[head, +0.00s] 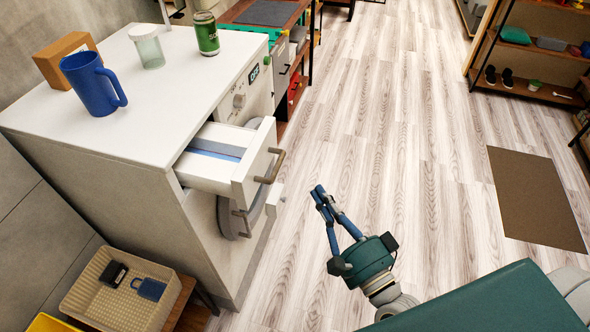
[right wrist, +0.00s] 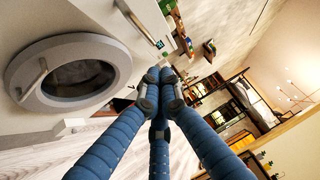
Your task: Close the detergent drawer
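The white detergent drawer (head: 243,172) sticks out of the front of the white washing machine (head: 150,128) in the head view. Blue-grey compartments show inside it, and a bar handle (head: 270,168) is on its front. My right gripper (head: 319,192) is in front of the machine, to the right of the drawer and apart from it. Its blue fingers come together at the tips, which also show in the right wrist view (right wrist: 161,74), with nothing between them. The right wrist view also shows the round washer door (right wrist: 70,74). My left gripper is not in view.
A blue mug (head: 92,86), a brown box (head: 67,58), a glass jar (head: 147,47) and a green can (head: 206,34) stand on the machine. A beige basket (head: 112,300) sits at lower left. The floor to the right is clear around a brown mat (head: 535,197).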

